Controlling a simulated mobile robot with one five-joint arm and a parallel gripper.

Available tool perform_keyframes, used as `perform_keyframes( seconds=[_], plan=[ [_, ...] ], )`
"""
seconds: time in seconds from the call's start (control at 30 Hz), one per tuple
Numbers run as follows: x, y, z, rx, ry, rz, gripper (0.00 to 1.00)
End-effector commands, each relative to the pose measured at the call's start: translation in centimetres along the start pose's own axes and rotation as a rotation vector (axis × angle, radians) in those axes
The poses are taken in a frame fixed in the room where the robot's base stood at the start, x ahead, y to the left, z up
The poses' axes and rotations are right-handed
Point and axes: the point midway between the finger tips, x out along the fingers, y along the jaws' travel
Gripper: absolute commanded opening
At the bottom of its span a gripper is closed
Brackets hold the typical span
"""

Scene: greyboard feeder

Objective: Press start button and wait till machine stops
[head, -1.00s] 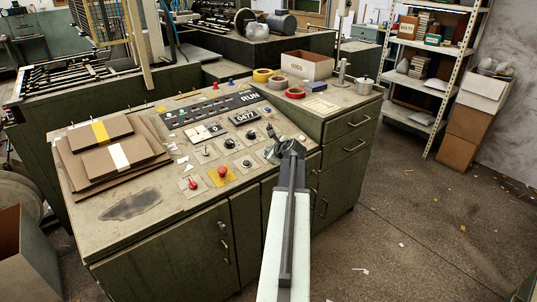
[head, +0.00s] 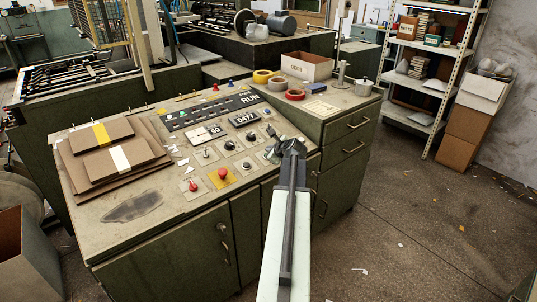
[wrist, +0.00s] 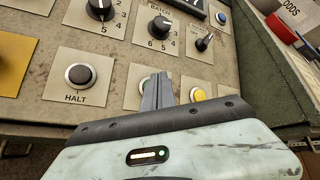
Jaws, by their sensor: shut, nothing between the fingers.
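The control panel (head: 150,183) is a worn beige top on a green cabinet, with knobs, buttons and a counter display (head: 244,118) reading 0477. My gripper (head: 271,134) is over the panel's right front edge; its closed fingers also show in the wrist view (wrist: 158,82). A button plate (wrist: 131,99) lies behind the fingers; its button is mostly hidden, with a greenish edge, so its label and any contact cannot be told. A black HALT button (wrist: 78,74) is to its left, a yellow button (wrist: 197,94) to its right.
A red button on a yellow plate (head: 222,173) and a red-tipped lever (head: 192,185) are on the panel's front left. Cardboard sheets (head: 118,160) lie on the left. Tape rolls (head: 295,94) and an ODDS box (head: 307,66) stand behind right. The floor at right is mostly clear.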

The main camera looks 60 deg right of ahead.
Motion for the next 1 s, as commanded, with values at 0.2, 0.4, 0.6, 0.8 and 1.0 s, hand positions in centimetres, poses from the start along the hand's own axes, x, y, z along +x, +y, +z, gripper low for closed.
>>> perform_keyframes(
  seconds=[0.2,0.4,0.6,0.8,1.0],
  plan=[
    [-0.3,-0.3,0.3,0.000,0.000,0.000,0.00],
    [-1.8,-1.4,1.4,0.000,0.000,0.000,0.00],
    [-3.2,-2.4,2.4,0.000,0.000,0.000,0.00],
    [-3.5,-2.5,2.6,0.000,0.000,0.000,0.00],
    [-3.5,-2.5,2.5,0.000,0.000,0.000,0.00]
  ],
)
